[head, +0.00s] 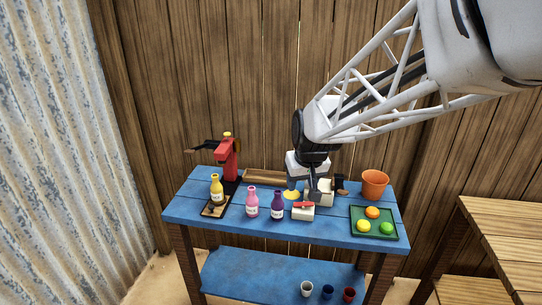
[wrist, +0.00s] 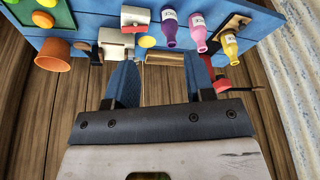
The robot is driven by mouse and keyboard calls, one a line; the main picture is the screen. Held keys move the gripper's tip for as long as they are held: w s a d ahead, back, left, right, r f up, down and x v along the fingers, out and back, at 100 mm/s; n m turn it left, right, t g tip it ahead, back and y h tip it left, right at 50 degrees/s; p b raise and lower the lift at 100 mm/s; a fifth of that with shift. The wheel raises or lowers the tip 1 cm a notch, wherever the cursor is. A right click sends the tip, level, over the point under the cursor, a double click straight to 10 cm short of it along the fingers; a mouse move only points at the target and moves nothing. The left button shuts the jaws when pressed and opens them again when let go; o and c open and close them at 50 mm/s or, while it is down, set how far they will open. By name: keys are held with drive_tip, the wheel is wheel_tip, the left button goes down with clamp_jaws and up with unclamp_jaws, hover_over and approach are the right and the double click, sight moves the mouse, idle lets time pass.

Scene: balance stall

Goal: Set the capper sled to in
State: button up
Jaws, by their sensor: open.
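The capper is a red upright stand (head: 228,160) with a dark lever, at the back left of the blue table. Its sled looks like the flat wooden-topped plate (head: 209,212) sticking out in front of the stand, toward the table's front edge. A yellow bottle (head: 217,190) stands upright on it. In the wrist view the capper stand (wrist: 222,86) and yellow bottle (wrist: 229,45) show at the upper right. My gripper (head: 303,187) is open and empty, above the table's middle right, well to the right of the capper. Its blue fingers (wrist: 158,66) are spread apart.
A pink bottle (head: 251,202) and a purple bottle (head: 277,205) stand between sled and gripper. Near the gripper are a cream box (head: 325,199), a white box (head: 302,214) with red top and a yellow disc (head: 292,195). An orange pot (head: 374,184) and green tray (head: 357,233) stand right.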

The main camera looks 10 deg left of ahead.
drive_tip(key=w+a+f+n, duration=0.1)
drive_tip(key=w+a+f, duration=0.2)
drive_tip(key=a, duration=0.4)
drive_tip(key=w+a+f+n, duration=0.1)
drive_tip(key=w+a+f, duration=0.3)
drive_tip(key=a, duration=0.3)
drive_tip(key=n+y, duration=0.2)
approach(211, 206)
drive_tip(key=shift+w+a+f, duration=0.1)
drive_tip(key=shift+a+f, duration=0.15)
drive_tip(key=shift+f, duration=0.2)
drive_tip(key=shift+f, duration=0.1)
drive_tip(key=shift+x, duration=3.85)
drive_tip(key=shift+d, duration=0.1)
clamp_jaws()
